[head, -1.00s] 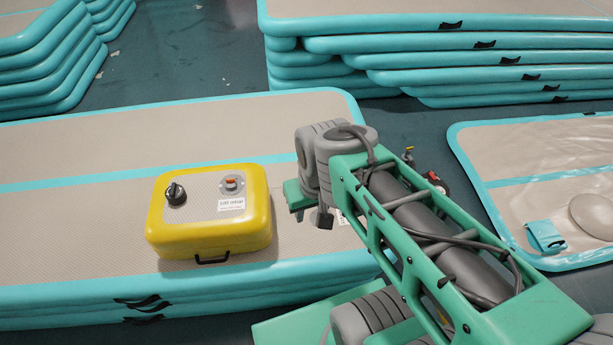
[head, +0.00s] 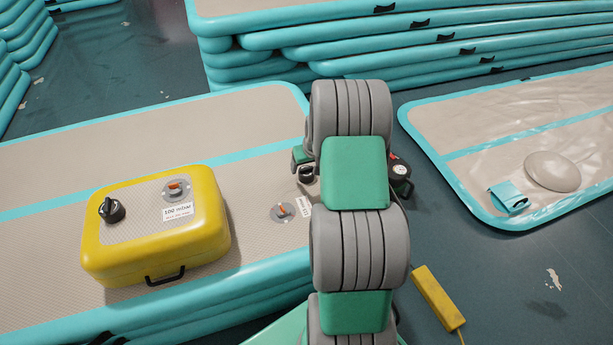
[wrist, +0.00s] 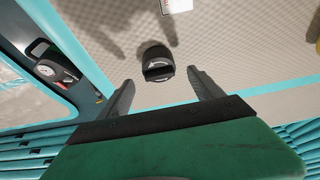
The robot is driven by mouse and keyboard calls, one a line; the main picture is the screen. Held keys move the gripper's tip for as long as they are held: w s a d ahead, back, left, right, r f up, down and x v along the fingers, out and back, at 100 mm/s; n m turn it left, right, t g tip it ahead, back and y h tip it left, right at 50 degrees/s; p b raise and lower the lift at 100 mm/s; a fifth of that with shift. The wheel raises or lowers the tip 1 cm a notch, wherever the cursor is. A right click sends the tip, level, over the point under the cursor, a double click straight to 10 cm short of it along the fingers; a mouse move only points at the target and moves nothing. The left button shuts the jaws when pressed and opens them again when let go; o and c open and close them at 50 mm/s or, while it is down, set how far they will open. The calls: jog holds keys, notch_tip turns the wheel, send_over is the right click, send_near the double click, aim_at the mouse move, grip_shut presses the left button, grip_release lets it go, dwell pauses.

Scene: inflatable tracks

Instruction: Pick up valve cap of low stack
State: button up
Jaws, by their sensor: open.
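The black valve cap (head: 306,174) stands on the beige top of the low stack (head: 60,155), just left of my arm in the head view. The cap also shows in the wrist view (wrist: 157,64), ahead of and roughly centred between my fingertips. My gripper (wrist: 160,78) is open and empty, with a finger to each side of the cap's line; no contact shows. In the head view my arm hides most of the gripper. An orange-centred valve (head: 283,211) lies in the low stack's top near the cap, beside a white label.
A yellow case (head: 205,225) with its own black knob (head: 112,210) and orange valve sits on the low stack at left. A pressure gauge (head: 399,168) is right of my arm. A taller mat stack (head: 420,50) stands behind. A flat mat (head: 470,165) lies at right.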

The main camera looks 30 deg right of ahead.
aim_at(307, 168)
jog(key=b+x, duration=0.1)
jog(key=x, duration=0.3)
jog(key=shift+r, duration=0.15)
jog(key=shift+c, duration=0.4)
jog(key=c, duration=1.3)
